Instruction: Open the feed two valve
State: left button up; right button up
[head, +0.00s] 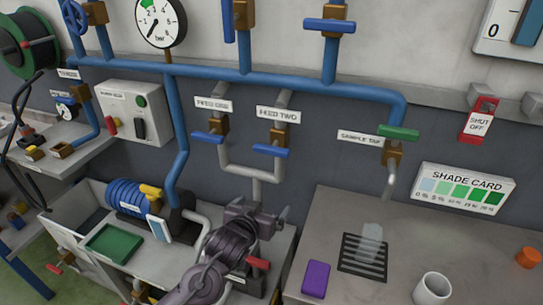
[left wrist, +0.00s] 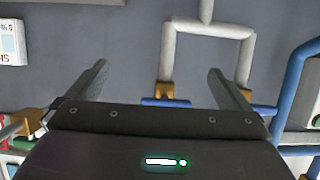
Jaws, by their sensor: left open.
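The feed two valve has a brass body (head: 271,134) under the FEED TWO label (head: 278,114). Its blue handle (head: 271,151) lies crosswise to the upright pipe. In the left wrist view, which is upside down, this handle (left wrist: 165,102) shows between the fingers, beyond them, with its brass body (left wrist: 167,90). My left gripper (head: 257,208) is open and empty, below the valve and apart from it; its fingers also show in the left wrist view (left wrist: 158,68). My right gripper is in neither view.
The feed one valve handle (head: 208,137) is close on the left. A grey pipe loop (head: 255,172) joins both valves below. The sample tap (head: 398,132) has a green handle at the right. A red handle (head: 258,263) is below my gripper. The bench holds a white cup (head: 432,290).

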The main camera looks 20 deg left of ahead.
aim_at(270, 152)
pick_arm(q)
jog(key=w+r+t, duration=0.1)
jog(key=w+r, duration=0.1)
jog(key=w+a+r+t, duration=0.1)
jog(key=w+r+t, duration=0.1)
jog(key=w+r, duration=0.1)
jog(key=w+a+r+t, duration=0.1)
jog(key=w+r, duration=0.1)
jog(key=r, duration=0.1)
jog(key=shift+w+a, duration=0.15)
jog(key=shift+w, duration=0.1)
jog(key=w+p, duration=0.1)
jog(key=w, duration=0.2)
jog(key=w+p, duration=0.1)
jog(key=w, duration=0.2)
jog(key=shift+w+d+f, duration=0.1)
jog(key=shift+w+d, duration=0.1)
jog(key=shift+w, duration=0.2)
jog(key=c, duration=0.6)
